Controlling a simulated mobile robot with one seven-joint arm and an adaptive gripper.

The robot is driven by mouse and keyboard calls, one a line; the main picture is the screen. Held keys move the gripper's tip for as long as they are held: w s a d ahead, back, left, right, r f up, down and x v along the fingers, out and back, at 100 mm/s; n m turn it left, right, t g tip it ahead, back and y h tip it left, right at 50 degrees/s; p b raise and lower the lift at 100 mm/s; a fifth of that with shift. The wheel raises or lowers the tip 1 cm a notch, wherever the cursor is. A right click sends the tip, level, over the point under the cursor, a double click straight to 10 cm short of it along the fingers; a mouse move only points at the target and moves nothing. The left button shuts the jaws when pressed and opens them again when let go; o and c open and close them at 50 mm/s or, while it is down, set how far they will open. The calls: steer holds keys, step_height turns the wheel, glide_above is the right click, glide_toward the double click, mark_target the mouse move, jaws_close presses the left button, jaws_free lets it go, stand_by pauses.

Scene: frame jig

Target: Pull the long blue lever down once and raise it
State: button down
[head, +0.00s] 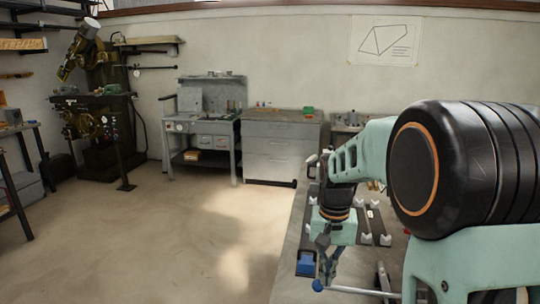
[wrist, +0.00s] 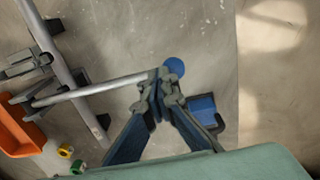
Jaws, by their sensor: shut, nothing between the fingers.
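The long lever is a pale rod (wrist: 105,87) with a round blue knob (wrist: 174,65) at its end. In the head view the blue knob (head: 318,285) is at the bottom, and the rod (head: 352,290) runs right from it, nearly level in the picture. My gripper (wrist: 162,84) is shut and empty, its fingertips right by the knob end, overlapping the rod there. I cannot tell whether they touch it. The head view also shows my gripper (head: 325,274) just by the knob. The rod's other end meets grey metal fittings at left in the wrist view.
A blue block-like part (wrist: 203,110) lies close beside my fingertips near the bench edge. An orange bin (wrist: 18,135) and small yellow and green rings (wrist: 65,151) are at left. A grey metal bar (wrist: 62,65) crosses there. Open floor (head: 170,235) lies beyond the bench edge.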

steer(key=shift+s+f+b, duration=0.2)
steer(key=shift+f+b, duration=0.3)
steer(key=shift+f, duration=0.55)
stand_by(0.8)
steer(key=shift+r, duration=0.1)
step_height(320, 180, up, 6)
steer(key=p, duration=0.5)
steer(key=shift+w+a+r, duration=0.1)
steer(key=shift+w, duration=0.05)
step_height(320, 180, up, 8)
steer(key=p, duration=0.6)
